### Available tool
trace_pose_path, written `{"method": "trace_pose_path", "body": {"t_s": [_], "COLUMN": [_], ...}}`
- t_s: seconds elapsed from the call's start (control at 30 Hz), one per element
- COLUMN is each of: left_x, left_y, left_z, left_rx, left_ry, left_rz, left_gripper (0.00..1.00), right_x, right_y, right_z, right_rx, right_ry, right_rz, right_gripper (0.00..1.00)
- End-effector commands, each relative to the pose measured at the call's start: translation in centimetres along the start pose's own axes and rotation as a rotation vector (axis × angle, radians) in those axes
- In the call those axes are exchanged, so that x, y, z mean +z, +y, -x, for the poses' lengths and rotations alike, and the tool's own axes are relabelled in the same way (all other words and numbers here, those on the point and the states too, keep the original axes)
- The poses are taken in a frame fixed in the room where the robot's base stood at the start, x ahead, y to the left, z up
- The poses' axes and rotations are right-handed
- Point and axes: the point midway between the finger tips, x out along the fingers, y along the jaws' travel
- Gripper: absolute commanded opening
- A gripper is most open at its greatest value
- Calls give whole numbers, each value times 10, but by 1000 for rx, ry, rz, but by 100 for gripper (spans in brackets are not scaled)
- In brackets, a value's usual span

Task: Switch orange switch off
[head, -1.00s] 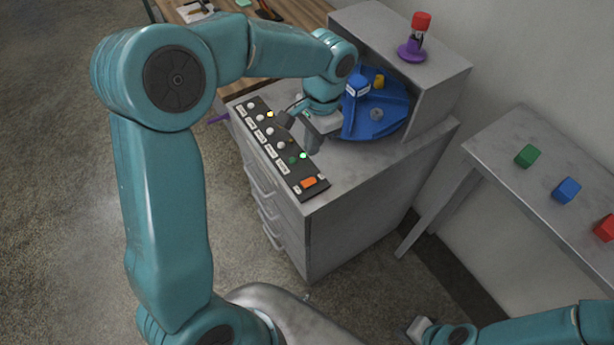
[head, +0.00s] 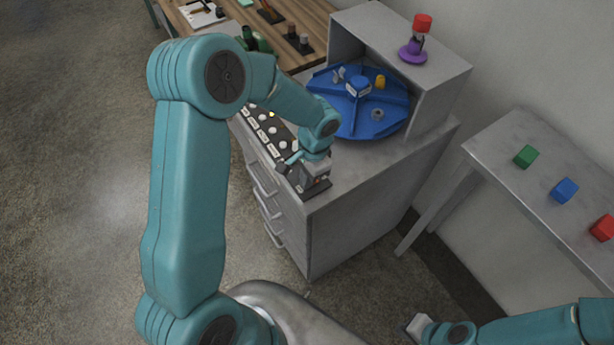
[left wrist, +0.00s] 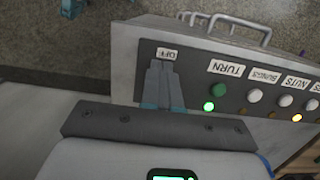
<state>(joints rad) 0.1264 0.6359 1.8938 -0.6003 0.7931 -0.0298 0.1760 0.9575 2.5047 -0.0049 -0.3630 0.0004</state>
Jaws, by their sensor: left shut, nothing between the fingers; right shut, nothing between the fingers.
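The dark control panel (head: 279,129) lies along the front edge of the grey cabinet top; it also shows in the left wrist view (left wrist: 192,78). My left gripper (head: 306,181) is shut and empty, pointing down over the panel's near end. It hides the orange switch in the head view. In the left wrist view, its closed fingers (left wrist: 161,72) end beside a white OFF label (left wrist: 167,54), with no orange showing. Whether they touch the switch cannot be seen. My right gripper (head: 418,326) is shut and empty at the bottom, away from the cabinet.
The panel also has a lit green lamp (left wrist: 209,106) and several white knobs. A side table (head: 500,165) with coloured cubes stands right.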

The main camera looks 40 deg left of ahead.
Motion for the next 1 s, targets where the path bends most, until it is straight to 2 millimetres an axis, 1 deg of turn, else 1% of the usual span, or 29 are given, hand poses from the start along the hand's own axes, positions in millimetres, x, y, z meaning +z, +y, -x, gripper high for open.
{"method": "trace_pose_path", "body": {"t_s": [0.17, 0.27, 0.3, 0.33, 0.37, 0.57, 1.0], "left_x": [0, 1, 2, 2, 2, 1, -13], "left_y": [0, -1, -1, 0, 0, 0, 0], "left_z": [-2, -10, -14, -6, -6, -5, 3], "left_rx": [0, 0, 0, 0, 1, 1, 1], "left_ry": [5, 41, 66, 61, 59, 57, 59], "left_rz": [0, 1, 2, 0, 0, -1, 0], "left_gripper": [0, 0, 0, 0, 0, 0, 0], "right_x": [0, 0, -1, 0, 0, 0, 0], "right_y": [1, 6, 9, 6, 5, 5, 4], "right_z": [-3, -17, -25, -17, -15, -14, -10], "right_rx": [0, 0, 0, 0, 0, 0, 0], "right_ry": [0, 0, 0, -1, -1, 0, 0], "right_rz": [0, 0, 0, 0, 0, 0, 0], "right_gripper": [0, 0, 0, 0, 0, 0, 0]}}
